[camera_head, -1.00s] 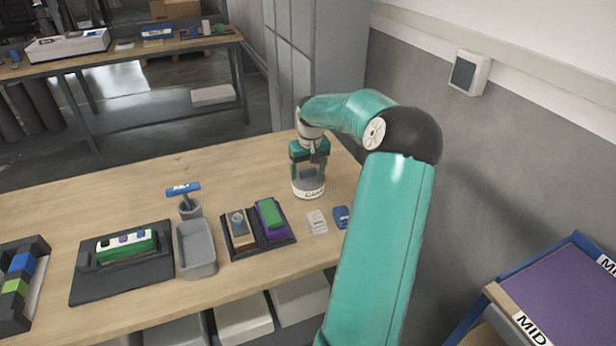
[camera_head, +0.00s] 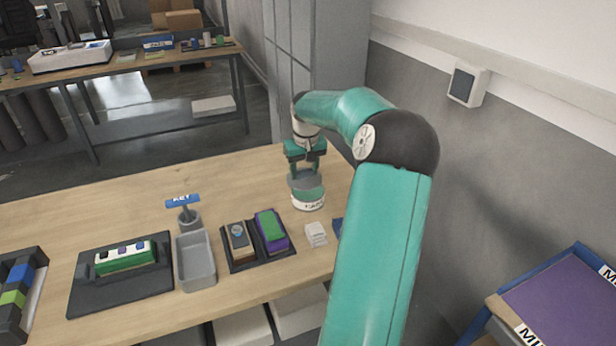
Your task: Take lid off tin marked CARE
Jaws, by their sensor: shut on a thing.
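The tin (camera_head: 308,204), with a white label band whose dark lettering is too small to read surely, stands upright on the wooden table near its far right corner. My gripper (camera_head: 304,174) is above the tin, pointing down, and shut on the grey round lid (camera_head: 304,183). The lid sits over the tin's top, a little toward the left. A green part of the tin shows between the lid and the white band. I cannot tell whether the lid's far edge still touches the tin.
The wall is to the right.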

